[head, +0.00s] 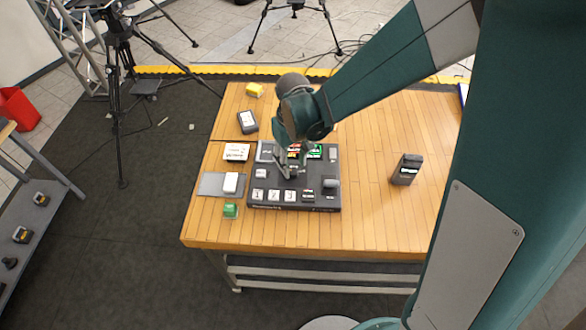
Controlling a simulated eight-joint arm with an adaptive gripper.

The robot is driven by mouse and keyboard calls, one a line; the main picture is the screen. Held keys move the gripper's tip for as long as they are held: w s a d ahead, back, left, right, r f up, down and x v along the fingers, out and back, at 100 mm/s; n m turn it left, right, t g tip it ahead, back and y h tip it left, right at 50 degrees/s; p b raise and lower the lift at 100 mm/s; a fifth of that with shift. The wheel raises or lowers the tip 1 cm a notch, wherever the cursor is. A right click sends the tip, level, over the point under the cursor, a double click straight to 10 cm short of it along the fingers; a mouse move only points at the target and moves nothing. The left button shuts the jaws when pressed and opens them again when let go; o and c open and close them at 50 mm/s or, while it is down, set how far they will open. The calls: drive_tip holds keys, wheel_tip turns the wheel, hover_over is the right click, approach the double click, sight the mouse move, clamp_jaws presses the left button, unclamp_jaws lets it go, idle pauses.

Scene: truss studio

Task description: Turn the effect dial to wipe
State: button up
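A dark control panel (322,168) with white buttons along its front and lit red and green screens at its back lies on the wooden table. My gripper (289,174) points down over the middle of the panel, close to its surface. The fingers are small and dark here, and I cannot tell whether they are open, shut or touching anything. The effect dial is not clearly visible; the gripper may cover it. The dial's setting cannot be read.
On the table (370,220) are a dark upright device (406,169), a green item (231,211), a white item (230,183) on a grey pad, a white-topped box (236,152), a dark box (247,122) and a yellow item (254,90). The table's right front is clear.

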sight(293, 171)
drive_tip(key=shift+f, duration=1.8)
drive_tip(key=c, duration=0.9)
